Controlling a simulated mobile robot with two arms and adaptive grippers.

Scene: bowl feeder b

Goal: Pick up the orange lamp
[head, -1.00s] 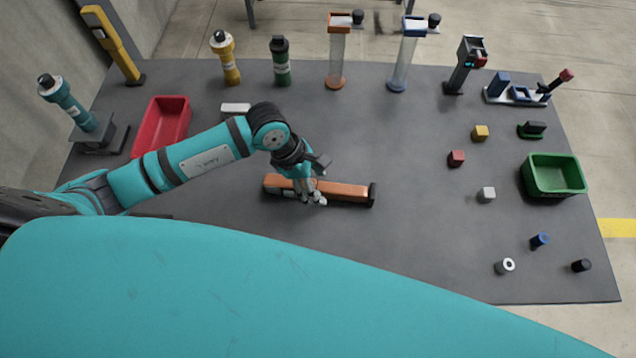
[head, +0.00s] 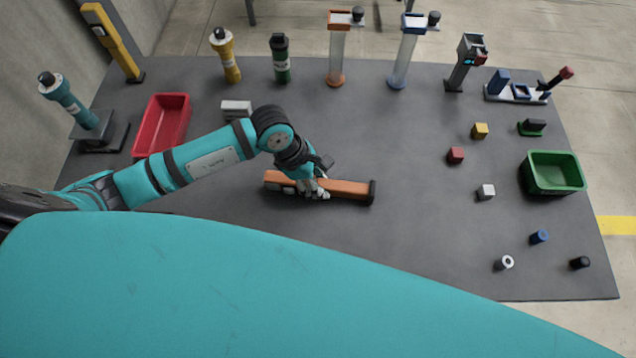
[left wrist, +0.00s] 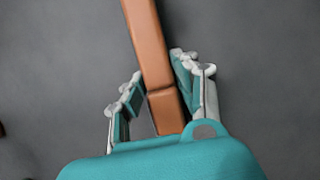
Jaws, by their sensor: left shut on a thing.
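The orange lamp (head: 345,188) is a long orange bar with a black end at its right. It lies flat near the middle of the grey table, and I see no clear gap under it. My left gripper (head: 314,188) is over the left half of the lamp, its fingers around the bar and shut on it. In the left wrist view the orange bar (left wrist: 150,50) runs between the two fingers of the left gripper (left wrist: 157,68). The fingers cover part of the bar. My right gripper is not in view.
A red bin (head: 162,123) stands at the left and a green bin (head: 553,174) at the right. Small blocks, including a red one (head: 455,155), lie right of the lamp. Upright devices line the back edge. The table around the lamp is clear.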

